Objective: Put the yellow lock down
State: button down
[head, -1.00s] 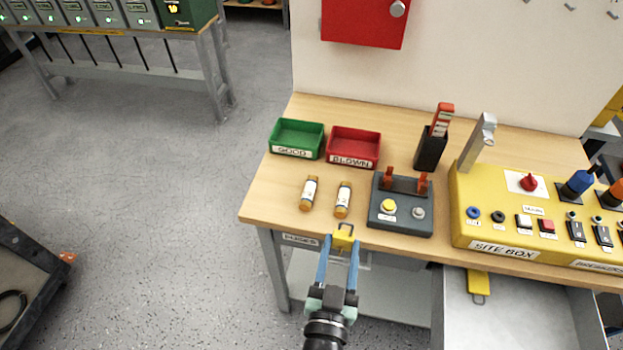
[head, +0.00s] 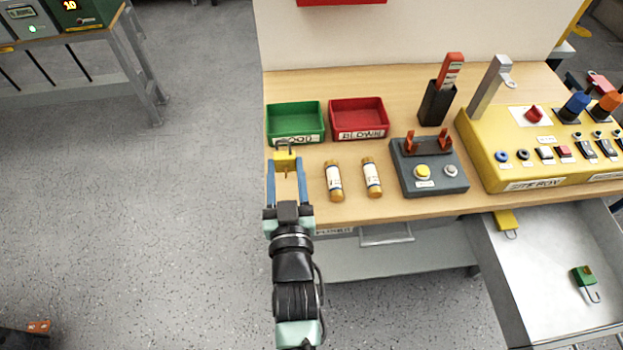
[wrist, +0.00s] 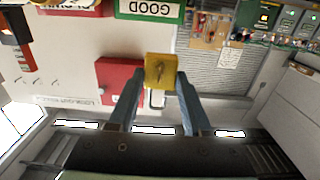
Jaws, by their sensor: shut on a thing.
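The yellow lock (head: 286,160) is a small yellow padlock body with a grey shackle. My gripper (head: 286,178) is shut on it, with its blue fingers on either side of the lock. In the head view the lock is at the left edge of the workbench (head: 300,190), just in front of the green GOOD bin (head: 296,122). I cannot tell whether it touches the bench. In the wrist view the lock (wrist: 160,71) sits between the fingertips, its keyhole face showing.
A red BLOWN bin (head: 358,118) stands right of the green one. Two fuses (head: 334,180) lie near the bench front, beside a grey tester (head: 430,168). The yellow site box (head: 510,140) is at right. An open drawer (head: 545,290) holds a green lock (head: 585,278).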

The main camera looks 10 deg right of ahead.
aim_at(289, 193)
notch_tip(289, 193, down, 3)
jog(key=shift+r, duration=0.15)
jog(key=shift+f+b, duration=0.55)
jog(key=shift+f, duration=1.45)
jog(key=shift+f, duration=0.1)
jog(key=shift+f, duration=0.15)
jog(key=shift+c, duration=1.7)
grip_release()
